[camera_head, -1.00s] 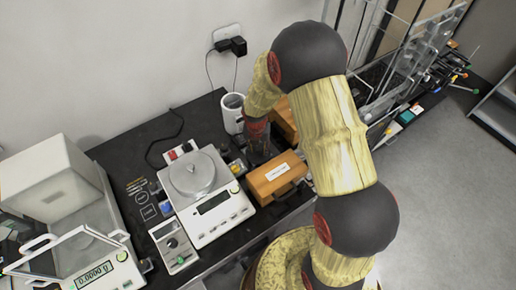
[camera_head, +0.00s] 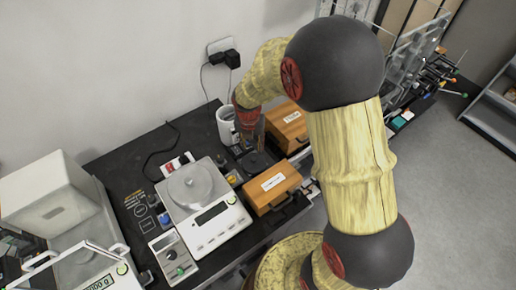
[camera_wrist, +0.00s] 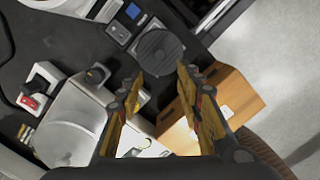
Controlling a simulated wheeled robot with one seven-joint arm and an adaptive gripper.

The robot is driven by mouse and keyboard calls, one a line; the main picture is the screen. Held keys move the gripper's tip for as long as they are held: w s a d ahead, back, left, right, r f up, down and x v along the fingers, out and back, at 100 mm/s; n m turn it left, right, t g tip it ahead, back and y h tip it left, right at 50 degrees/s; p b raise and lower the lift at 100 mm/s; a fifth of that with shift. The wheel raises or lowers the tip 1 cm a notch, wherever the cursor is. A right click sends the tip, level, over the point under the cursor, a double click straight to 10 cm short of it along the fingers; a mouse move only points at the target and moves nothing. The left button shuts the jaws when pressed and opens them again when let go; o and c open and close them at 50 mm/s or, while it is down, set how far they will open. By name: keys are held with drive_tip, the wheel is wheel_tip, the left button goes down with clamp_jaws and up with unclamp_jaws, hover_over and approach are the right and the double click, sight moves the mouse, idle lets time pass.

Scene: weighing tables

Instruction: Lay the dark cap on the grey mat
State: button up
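In the head view my gripper (camera_head: 246,141) is between the mug and the disc, partly blurred into the dark background.
A white scale (camera_head: 213,226) with a round pan stands left of the disc. Wooden boxes (camera_head: 268,196) (camera_head: 287,128) stand to its right, close by. A white mug (camera_head: 226,122) is behind. A draft-shield balance (camera_head: 50,205) is at far left.

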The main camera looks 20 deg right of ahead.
drive_tip(key=s+a+r+m+t, duration=0.1)
drive_tip(key=s+r+m, duration=0.4)
drive_tip(key=r+m, duration=0.4)
drive_tip(key=s+r+m+t, duration=0.1)
drive_tip(key=s+r+m, duration=0.4)
drive_tip(key=r, duration=0.5)
drive_tip(key=s+r+m+t, duration=0.1)
drive_tip(key=s+r+m, duration=0.3)
drive_tip(key=s+m, duration=0.2)
drive_tip(key=s+a+r+m+t, duration=0.1)
drive_tip(key=s+r+m, duration=0.2)
drive_tip(key=s+m, duration=0.4)
drive_tip(key=m, duration=0.2)
drive_tip(key=shift+a+r+m+y, duration=0.3)
drive_tip(key=shift+r+y, duration=0.05)
drive_tip(key=shift+y, duration=0.05)
